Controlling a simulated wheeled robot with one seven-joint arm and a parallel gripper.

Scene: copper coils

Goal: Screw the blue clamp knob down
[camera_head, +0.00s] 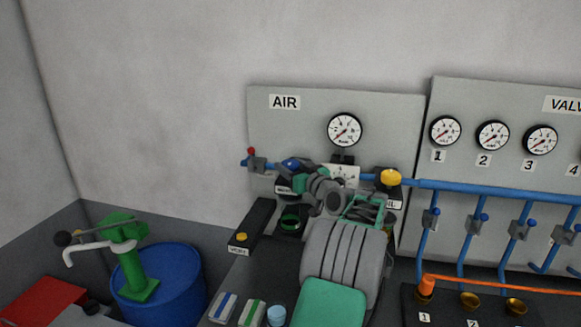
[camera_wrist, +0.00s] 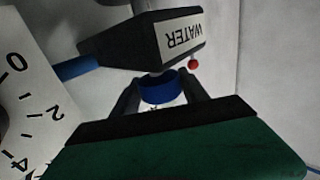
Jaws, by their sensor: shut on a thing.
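The blue clamp knob (camera_wrist: 159,88) is a short blue cylinder between my gripper's dark fingers in the wrist view. It sits against a dark block labelled WATER (camera_wrist: 168,38). My gripper (camera_wrist: 158,95) is shut on the knob, with a finger on each side. In the head view the blue knob (camera_head: 292,164) shows at the end of my arm, in front of the AIR panel (camera_head: 390,125). My arm hides part of the block and the fingers there.
A round gauge (camera_head: 344,130) and a blue pipe (camera_head: 480,192) are on the wall panels. A yellow knob (camera_head: 390,178) is to the right of my gripper. A white dial plate (camera_wrist: 25,100) stands close at left in the wrist view. A blue drum (camera_head: 175,280) stands lower left.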

